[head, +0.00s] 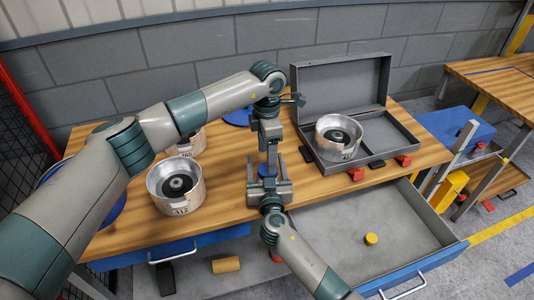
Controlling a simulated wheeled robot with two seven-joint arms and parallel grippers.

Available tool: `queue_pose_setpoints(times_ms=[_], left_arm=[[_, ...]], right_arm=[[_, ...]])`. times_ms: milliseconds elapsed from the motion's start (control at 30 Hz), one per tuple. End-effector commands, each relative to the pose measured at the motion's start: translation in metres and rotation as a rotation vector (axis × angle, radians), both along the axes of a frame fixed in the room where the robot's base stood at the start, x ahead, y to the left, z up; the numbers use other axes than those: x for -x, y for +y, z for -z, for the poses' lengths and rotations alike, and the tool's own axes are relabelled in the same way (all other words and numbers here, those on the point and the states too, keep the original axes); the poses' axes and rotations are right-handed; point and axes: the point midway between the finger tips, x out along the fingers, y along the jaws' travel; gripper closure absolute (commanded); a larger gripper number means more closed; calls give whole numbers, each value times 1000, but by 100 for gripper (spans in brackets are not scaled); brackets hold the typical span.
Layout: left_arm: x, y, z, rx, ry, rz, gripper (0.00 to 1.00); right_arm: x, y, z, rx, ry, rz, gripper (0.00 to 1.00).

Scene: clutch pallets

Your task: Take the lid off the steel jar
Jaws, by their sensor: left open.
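Several open-topped steel pots are in the head view; I cannot tell which is the steel jar. One marked 412 (176,203) stands at the table's front left, with a dark round part inside. Another pot (194,145) stands behind it, partly hidden by my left arm. A third pot (338,149) stands in the grey case, also with a dark round part inside. My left gripper (268,160) points down at mid-table, open, away from the pots. My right gripper (267,170) comes up from the front and overlaps it in view. A small blue patch shows between their fingers; its nature is unclear.
The grey case (377,157) has its lid raised at the back. A grey drawer (330,228) is pulled out in front, holding a yellow cylinder (371,239). A blue disc (238,118) lies behind my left wrist. Another table (500,82) stands at right.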

Motion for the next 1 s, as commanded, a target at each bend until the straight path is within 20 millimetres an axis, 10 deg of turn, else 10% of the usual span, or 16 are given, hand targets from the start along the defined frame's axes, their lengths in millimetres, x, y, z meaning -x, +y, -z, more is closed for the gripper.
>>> queue_pose_setpoints(times_ms=[467, 1000], left_arm=[[0, 0, 6, 0, 0, 0, 36], [0, 0, 34, 0, 0, 0, 36]], right_arm=[[20, -2, 1, -2, -1, 0, 33], [118, -12, 4, -4, 2, 0, 33]])
